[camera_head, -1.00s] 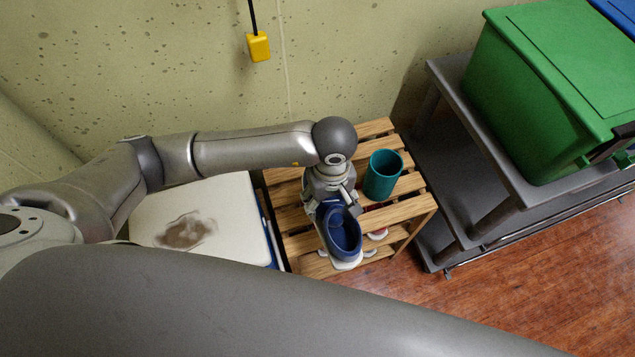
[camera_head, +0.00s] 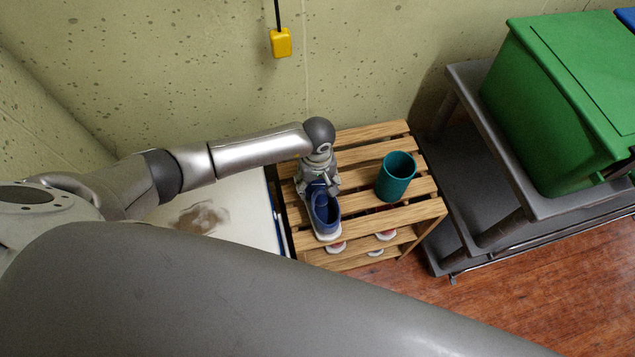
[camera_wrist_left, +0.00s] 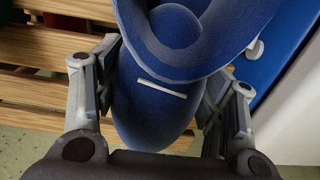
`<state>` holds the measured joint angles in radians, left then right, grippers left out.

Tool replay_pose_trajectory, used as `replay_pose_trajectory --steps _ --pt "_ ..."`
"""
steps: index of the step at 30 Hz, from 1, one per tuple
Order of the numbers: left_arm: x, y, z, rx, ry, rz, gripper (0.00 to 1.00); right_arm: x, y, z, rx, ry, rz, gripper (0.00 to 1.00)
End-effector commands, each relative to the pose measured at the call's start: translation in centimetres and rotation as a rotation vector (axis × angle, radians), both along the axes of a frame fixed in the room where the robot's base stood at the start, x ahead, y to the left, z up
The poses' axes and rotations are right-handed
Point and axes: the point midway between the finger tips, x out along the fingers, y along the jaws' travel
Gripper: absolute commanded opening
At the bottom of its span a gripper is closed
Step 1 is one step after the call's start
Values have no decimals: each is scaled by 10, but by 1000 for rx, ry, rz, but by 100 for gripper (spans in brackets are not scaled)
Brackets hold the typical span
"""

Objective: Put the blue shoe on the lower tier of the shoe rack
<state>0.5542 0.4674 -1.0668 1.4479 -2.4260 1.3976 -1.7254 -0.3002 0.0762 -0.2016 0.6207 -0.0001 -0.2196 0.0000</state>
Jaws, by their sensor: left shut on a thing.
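The blue shoe (camera_head: 327,215) with a white sole is over the left part of the wooden shoe rack (camera_head: 418,211), its white-edged end near the front edge of the top tier. I cannot tell whether it touches the slats. My left gripper (camera_head: 319,188) is shut on the end of the shoe nearer the wall. In the left wrist view the shoe (camera_wrist_left: 160,100) sits between both fingers (camera_wrist_left: 155,95). The lower tier is mostly hidden under the top slats; several white-and-red shoe ends (camera_head: 386,235) show there. My right gripper is not in view.
A teal cup (camera_head: 396,178) stands on the top tier, right of the shoe. A white-topped box (camera_head: 235,205) is close on the left. A grey cart (camera_head: 480,110) with a green bin (camera_head: 555,110) stands right. The wall (camera_head: 360,60) is behind; red-brown floor (camera_head: 500,265) is clear at front right.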

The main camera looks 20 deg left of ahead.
Motion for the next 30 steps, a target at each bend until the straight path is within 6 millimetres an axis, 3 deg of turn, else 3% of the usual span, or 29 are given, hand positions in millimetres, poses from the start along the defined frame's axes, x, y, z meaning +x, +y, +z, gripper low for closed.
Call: replay_pose_trajectory --steps 11,12,17,30 --pt "0 -1 -5 -1 -2 -1 32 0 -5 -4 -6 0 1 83" --pt "0 0 -5 -1 -1 -1 65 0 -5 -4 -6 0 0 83" --pt "0 -1 -4 -1 -1 -1 86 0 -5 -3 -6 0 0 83" --pt "0 -1 1 -1 0 -1 86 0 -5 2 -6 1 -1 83"
